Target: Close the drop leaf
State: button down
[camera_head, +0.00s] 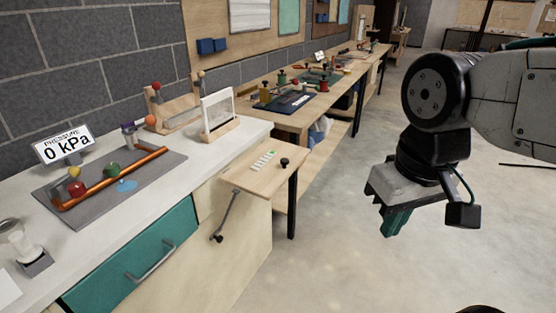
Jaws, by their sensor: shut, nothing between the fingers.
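The drop leaf (258,180) is a small light wood panel at the right end of the white counter. It stands out roughly level from the cabinet side, with a dark knob (284,162) near its outer corner and a small pale marked strip on top. A metal stay with a dark end (227,216) hangs below it against the cabinet. My gripper (397,222) is to the right of the leaf, over open floor, pointing down and well apart from it. Its greenish fingers are together and hold nothing.
The white counter (140,212) carries a grey mat with a copper pipe, a pressure sign (64,146) and a framed panel (220,112). A teal drawer (140,262) is below. A long wooden workbench (300,118) with tools runs behind. The concrete floor at right is clear.

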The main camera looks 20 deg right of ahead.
aim_at(263, 170)
jog(key=u, duration=0.55)
jog(key=k, duration=1.3)
jog(key=z, duration=0.1)
jog(key=i, duration=0.5)
jog(key=z, duration=0.75)
jog(key=i, duration=1.35)
jog(key=u, duration=0.6)
